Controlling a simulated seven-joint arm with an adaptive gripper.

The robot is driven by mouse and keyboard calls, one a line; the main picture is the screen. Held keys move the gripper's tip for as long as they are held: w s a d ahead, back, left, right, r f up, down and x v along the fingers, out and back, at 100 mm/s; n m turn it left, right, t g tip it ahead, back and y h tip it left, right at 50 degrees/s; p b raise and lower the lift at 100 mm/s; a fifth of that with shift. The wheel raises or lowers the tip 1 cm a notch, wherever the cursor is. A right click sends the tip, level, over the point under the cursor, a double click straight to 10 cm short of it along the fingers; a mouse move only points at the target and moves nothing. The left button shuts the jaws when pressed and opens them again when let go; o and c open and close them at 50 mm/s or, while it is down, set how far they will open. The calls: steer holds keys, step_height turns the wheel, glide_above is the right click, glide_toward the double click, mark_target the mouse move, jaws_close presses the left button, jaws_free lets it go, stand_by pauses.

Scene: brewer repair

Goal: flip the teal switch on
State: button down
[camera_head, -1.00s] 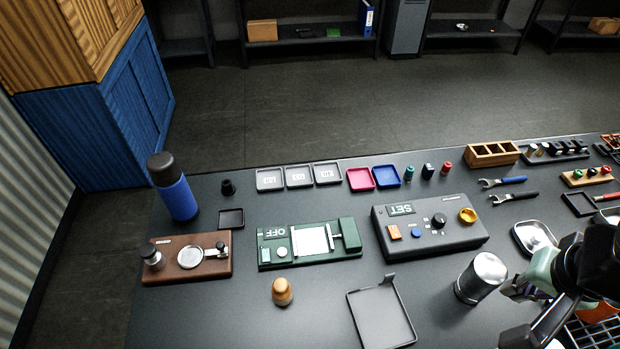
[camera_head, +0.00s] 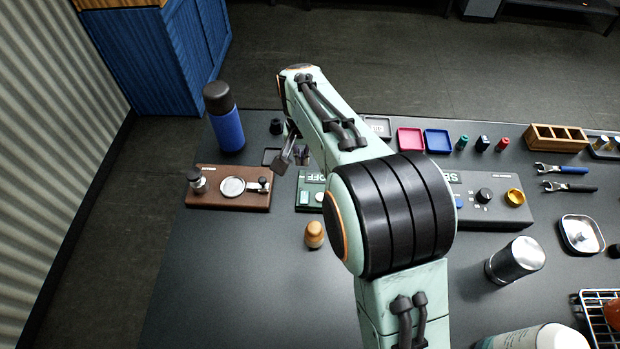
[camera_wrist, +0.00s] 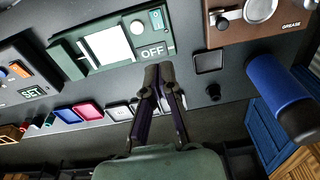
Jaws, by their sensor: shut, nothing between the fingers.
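The teal switch (camera_wrist: 157,18) is a small rocker on the green device, beside a round pale knob (camera_wrist: 137,27) and an OFF display (camera_wrist: 152,51). In the head view the teal switch (camera_head: 304,198) shows at the left end of the green device (camera_head: 311,209); my arm hides most of the rest. My gripper (camera_wrist: 159,72) is shut and empty. In the wrist view its fingertips appear just below the OFF display, apart from the switch.
A brown wooden board (camera_head: 228,202) with a round metal disc lies left of the device. A blue bottle (camera_head: 226,130) and a small black tray (camera_wrist: 208,61) are close by. The grey SET box (camera_head: 487,217) lies right, and a wooden-topped tamper (camera_head: 314,235) stands in front.

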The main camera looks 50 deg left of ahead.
mark_target(304, 197)
steer(key=f, duration=0.4)
steer(key=w+f, duration=0.1)
steer(key=f, duration=0.4)
steer(key=a+f, duration=0.1)
steer(key=f, duration=0.4)
steer(key=shift+w, duration=0.15)
steer(key=shift+a+f, duration=0.1)
steer(key=shift+f, duration=0.1)
steer(key=shift+s+d+r, duration=0.25)
steer(key=shift+s+d, duration=0.25)
steer(key=shift+d, duration=0.05)
steer(key=shift+r, duration=0.15)
step_height(304, 197, up, 14)
steer(key=w+a, duration=0.1)
stand_by(0.5)
steer(key=shift+w+f, duration=0.15)
steer(key=shift+f, duration=0.05)
stand_by(0.3)
